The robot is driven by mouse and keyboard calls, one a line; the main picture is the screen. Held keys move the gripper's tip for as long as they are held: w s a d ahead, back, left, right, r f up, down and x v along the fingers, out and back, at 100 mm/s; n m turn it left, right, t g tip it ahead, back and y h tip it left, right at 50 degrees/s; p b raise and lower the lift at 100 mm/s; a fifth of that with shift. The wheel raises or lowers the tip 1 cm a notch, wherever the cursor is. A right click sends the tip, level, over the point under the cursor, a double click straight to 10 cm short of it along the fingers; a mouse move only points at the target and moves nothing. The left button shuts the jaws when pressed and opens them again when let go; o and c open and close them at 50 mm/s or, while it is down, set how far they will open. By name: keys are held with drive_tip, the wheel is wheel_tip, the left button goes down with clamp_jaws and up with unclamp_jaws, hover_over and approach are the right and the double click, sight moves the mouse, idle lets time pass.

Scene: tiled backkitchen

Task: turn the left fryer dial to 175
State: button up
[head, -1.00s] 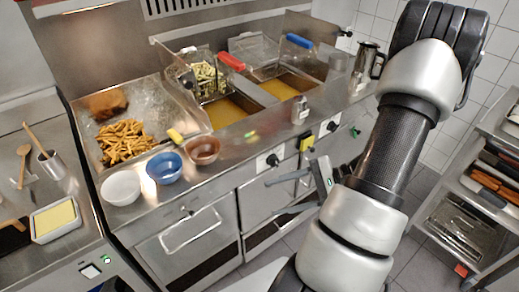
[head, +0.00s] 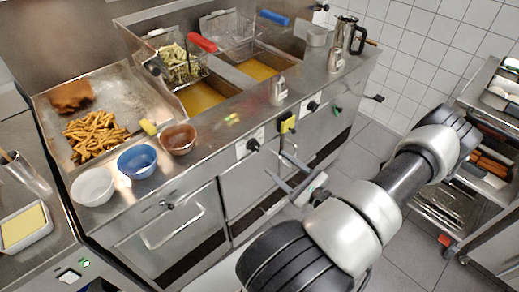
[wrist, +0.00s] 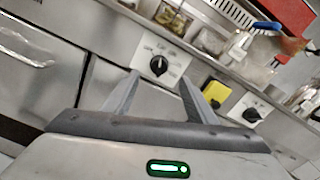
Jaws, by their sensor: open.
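The left fryer dial (head: 252,145) is a black knob on a white plate on the steel front below the fryer. In the wrist view the left dial (wrist: 158,66) shows a pale pointer line and small plate markings too blurred to read. The right fryer dial (head: 312,105) is a similar knob farther right, and it also shows in the wrist view (wrist: 251,114). My gripper (head: 276,163) is open and empty, in front of the panel just below and right of the left dial. In the wrist view the left dial appears between the fingertips, apparently without contact.
A yellow object (head: 288,123) hangs on the panel between the dials. Bowls, including a blue one (head: 137,162), stand along the counter edge. Fryer baskets (head: 180,66) sit above the oil. A rack trolley (head: 450,200) stands at right, with tiled floor between.

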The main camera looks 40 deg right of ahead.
sight(257, 148)
drive_tip(key=w, duration=1)
drive_tip(key=shift+a, duration=0.4)
drive_tip(key=shift+s, duration=0.1)
drive_tip(key=shift+c, duration=0.3)
drive_tip(key=c, duration=1)
